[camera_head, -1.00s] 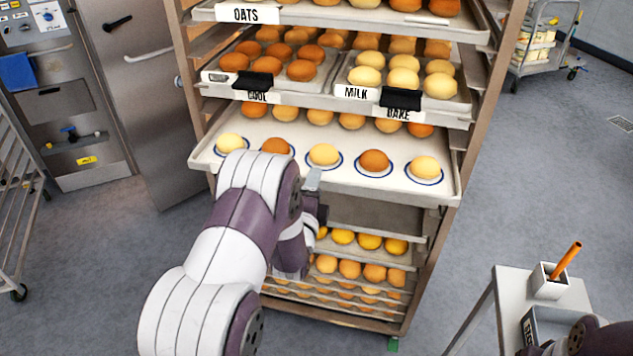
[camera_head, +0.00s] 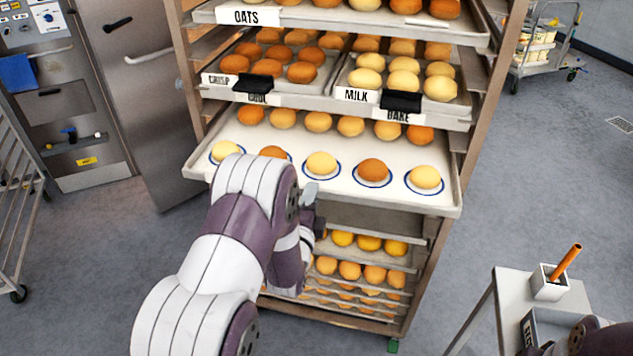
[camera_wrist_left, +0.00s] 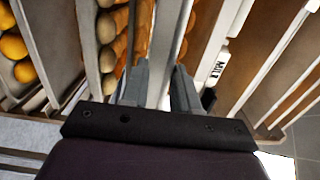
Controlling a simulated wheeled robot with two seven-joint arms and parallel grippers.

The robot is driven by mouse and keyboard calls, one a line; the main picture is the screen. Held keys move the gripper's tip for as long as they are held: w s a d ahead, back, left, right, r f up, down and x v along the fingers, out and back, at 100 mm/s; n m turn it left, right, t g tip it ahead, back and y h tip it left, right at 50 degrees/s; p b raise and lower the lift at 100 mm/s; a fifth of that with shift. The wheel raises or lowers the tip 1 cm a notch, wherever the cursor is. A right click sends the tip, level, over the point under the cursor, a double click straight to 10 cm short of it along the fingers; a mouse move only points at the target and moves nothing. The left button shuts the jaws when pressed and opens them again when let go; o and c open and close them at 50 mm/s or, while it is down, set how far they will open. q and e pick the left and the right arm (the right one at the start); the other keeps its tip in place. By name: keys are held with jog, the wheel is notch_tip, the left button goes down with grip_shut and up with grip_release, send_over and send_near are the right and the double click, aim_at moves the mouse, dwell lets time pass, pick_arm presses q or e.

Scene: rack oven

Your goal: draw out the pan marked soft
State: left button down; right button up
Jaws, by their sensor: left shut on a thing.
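A wide pale pan (camera_head: 395,201) juts from the middle of the rack toward me. It bears buns, the front row on blue-ringed spots. No label reading soft is legible; my arm covers part of the pan's front. My left gripper (camera_head: 311,190) is at the middle of the pan's front edge. In the left wrist view its fingers (camera_wrist_left: 160,85) are shut on a pale rim (camera_wrist_left: 166,45). My right gripper is not in view; only part of my right arm shows at the lower right corner.
The rack (camera_head: 484,115) holds pans above, marked oats (camera_head: 247,15), crisp, cool, milk (camera_head: 357,94) and bake. Lower pans of buns sit below. A small side table (camera_head: 510,285) with a white cup (camera_head: 549,283) stands at lower right. Floor between is clear.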

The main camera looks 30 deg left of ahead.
pick_arm(q)
jog(key=c, duration=0.8)
grip_release()
jog(key=shift+s+r, duration=0.1)
jog(key=b+v, duration=0.2)
jog(key=v, duration=1.1)
